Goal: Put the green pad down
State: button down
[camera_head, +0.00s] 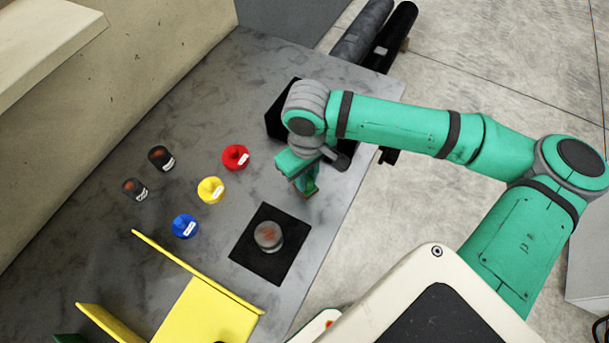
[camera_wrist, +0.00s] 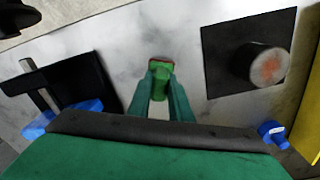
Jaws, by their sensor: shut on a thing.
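The green pad (camera_wrist: 161,68) is held between the fingertips of my gripper (camera_wrist: 161,85) in the wrist view. A reddish edge shows along its far side. In the head view, my gripper (camera_head: 304,182) points down over the grey table, and the green pad (camera_head: 311,190) shows at its tip. My gripper is shut on the pad. I cannot tell whether the pad touches the table. A black square mat (camera_head: 245,254) lies just nearer than my gripper, with a grey cylinder with a reddish top (camera_head: 268,236) on it.
Red (camera_head: 235,157), yellow (camera_head: 211,190) and blue (camera_head: 185,226) knobbed pieces stand left of my gripper. Two dark cylinders (camera_head: 161,158) stand farther left. A yellow positioner (camera_head: 205,310) is at the front. A black object (camera_head: 278,122) lies behind my gripper. Bare table surrounds the pad.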

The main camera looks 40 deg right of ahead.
aim_at(307, 178)
jog(key=shift+s+f, duration=0.1)
jog(key=shift+s, duration=0.1)
jog(key=c, duration=1.6)
grip_release()
jog(key=shift+w+r, duration=0.1)
jog(key=shift+r, duration=0.2)
notch_tip(307, 178, up, 12)
jog(key=shift+f, duration=0.2)
